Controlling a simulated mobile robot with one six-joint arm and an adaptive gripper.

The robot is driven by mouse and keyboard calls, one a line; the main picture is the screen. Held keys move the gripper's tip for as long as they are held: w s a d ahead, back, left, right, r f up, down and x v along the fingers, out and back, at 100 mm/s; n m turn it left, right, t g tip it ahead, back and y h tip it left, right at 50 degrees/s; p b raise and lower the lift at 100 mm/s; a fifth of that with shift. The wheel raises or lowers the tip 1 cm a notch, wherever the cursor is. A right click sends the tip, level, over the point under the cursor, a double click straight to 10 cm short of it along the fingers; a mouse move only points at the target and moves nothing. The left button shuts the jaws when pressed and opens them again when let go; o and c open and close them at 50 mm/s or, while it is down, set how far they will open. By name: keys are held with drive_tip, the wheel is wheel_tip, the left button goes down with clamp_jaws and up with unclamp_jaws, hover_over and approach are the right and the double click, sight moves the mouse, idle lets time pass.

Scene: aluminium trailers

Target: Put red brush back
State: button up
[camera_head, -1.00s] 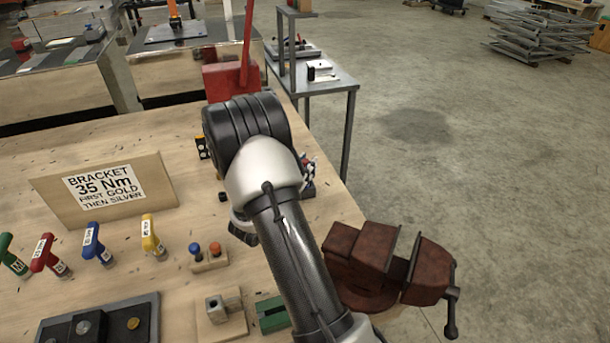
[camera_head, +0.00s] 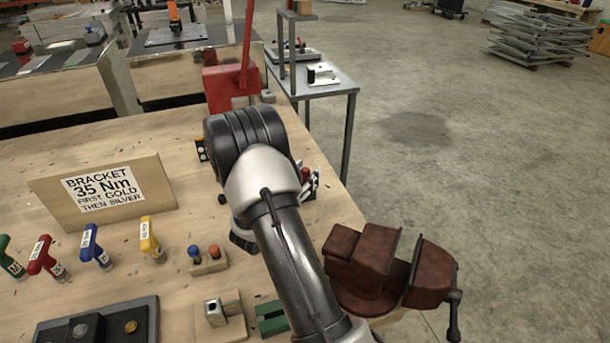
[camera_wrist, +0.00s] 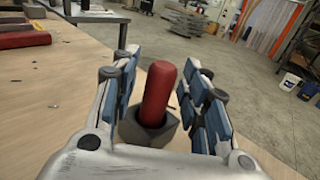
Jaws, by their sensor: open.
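A red rounded handle (camera_wrist: 157,92), which looks like the red brush, stands upright in a dark angular cup or block (camera_wrist: 148,131) in the wrist view. My gripper (camera_wrist: 163,98) is open, with its blue-padded fingers on either side of the handle. Gaps show between the handle and both fingers. The brush's lower end is hidden in the dark block.
A rusty red vise (camera_head: 375,265) stands at the bench's right edge, close to my arm. A red press (camera_head: 231,87) is at the back. A bracket sign (camera_head: 105,190), several coloured T-handled tools and small fixtures fill the left and front. Open floor lies to the right.

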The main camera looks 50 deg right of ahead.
drive_tip(key=shift+r, duration=0.2)
drive_tip(key=p+v, duration=0.3)
drive_tip(key=v, duration=0.8)
drive_tip(key=shift+a+r, duration=0.1)
drive_tip(key=shift+a, duration=0.3)
drive_tip(key=s+a+r+m+g+y, duration=0.3)
drive_tip(key=s+r+m+g, duration=0.1)
drive_tip(key=s+r+m, duration=0.25)
drive_tip(key=s+a+r+m+g+y, duration=0.2)
drive_tip(key=s+r+m+g+y, duration=0.1)
drive_tip(key=s+r+m, duration=0.4)
drive_tip(key=s+a+r+m+t+y, duration=0.1)
drive_tip(key=s+a+m+t+y, duration=0.1)
drive_tip(key=a+y, duration=0.2)
drive_tip(key=s+a+r+m+t+y, duration=0.1)
drive_tip(key=s+a+m+t+y, duration=0.1)
drive_tip(key=a, duration=0.8)
drive_tip(key=s+a+r+m+t+y, duration=0.1)
drive_tip(key=s+a+m+t+y, duration=0.1)
drive_tip(key=a, duration=0.5)
drive_tip(key=m+t+y, duration=0.1)
drive_tip(key=t+y, duration=0.1)
drive_tip(key=y, duration=0.1)
drive_tip(key=shift+a+r+y, duration=0.3)
drive_tip(key=shift+a, duration=0.1)
